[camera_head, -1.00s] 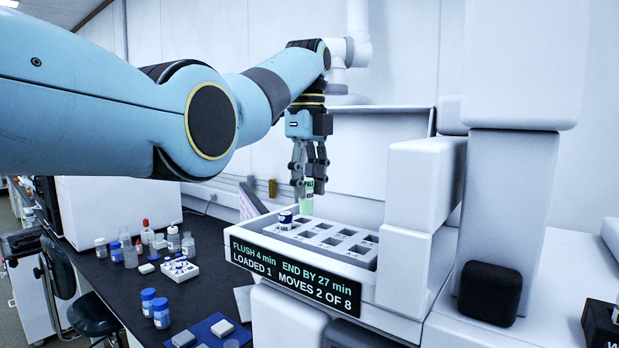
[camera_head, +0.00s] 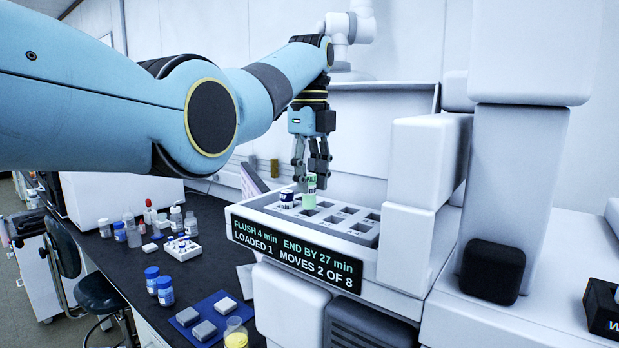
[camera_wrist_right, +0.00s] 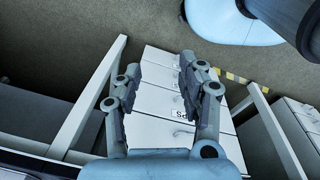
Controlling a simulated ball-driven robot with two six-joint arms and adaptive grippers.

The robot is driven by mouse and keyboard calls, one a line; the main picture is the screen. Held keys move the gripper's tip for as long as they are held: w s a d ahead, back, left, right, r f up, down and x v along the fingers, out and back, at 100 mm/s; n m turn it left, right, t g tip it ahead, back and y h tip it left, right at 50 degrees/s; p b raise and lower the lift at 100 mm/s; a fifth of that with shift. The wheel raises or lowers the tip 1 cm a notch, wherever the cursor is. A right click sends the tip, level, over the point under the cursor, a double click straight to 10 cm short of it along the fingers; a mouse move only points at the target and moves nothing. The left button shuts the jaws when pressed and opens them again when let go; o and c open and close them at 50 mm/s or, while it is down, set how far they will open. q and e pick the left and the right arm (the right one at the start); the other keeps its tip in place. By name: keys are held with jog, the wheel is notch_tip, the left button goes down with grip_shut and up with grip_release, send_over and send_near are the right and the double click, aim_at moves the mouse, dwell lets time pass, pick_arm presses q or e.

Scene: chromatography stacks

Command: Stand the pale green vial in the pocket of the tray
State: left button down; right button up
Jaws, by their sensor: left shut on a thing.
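The pale green vial (camera_head: 309,196) is upright, held between the fingers of my left gripper (camera_head: 311,181). Its lower end is at the tray (camera_head: 262,207) in the head view, by a pocket in the back left part. I cannot tell whether its base has entered the pocket. A vial with a dark blue band and white top (camera_head: 287,199) stands in the tray just left of it. Several other tray pockets are empty. In the right wrist view my right gripper (camera_wrist_right: 158,85) is open and empty, above white drawers and the floor.
A display panel (camera_head: 297,256) fronts the tray, and white instrument blocks (camera_head: 421,180) rise at its right. The dark bench (camera_head: 207,270) at left holds several bottles, a small white rack (camera_head: 182,249) and a blue mat (camera_head: 212,309). A stool stands beside it.

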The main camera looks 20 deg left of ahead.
pick_arm(q)
jog(key=shift+w+f, duration=0.1)
jog(key=shift+f, duration=1.25)
pick_arm(e)
jog(key=shift+w+a, duration=0.2)
jog(key=shift+w, duration=0.3)
pick_arm(q)
jog(key=shift+f, duration=0.1)
pick_arm(e)
jog(key=shift+d, duration=0.15)
pick_arm(q)
jog(key=shift+f, duration=0.1)
jog(key=shift+f, duration=0.45)
jog(key=c, duration=1)
grip_release()
jog(key=shift+c, duration=0.2)
jog(key=o, duration=0.4)
pick_arm(e)
jog(key=shift+a, duration=0.2)
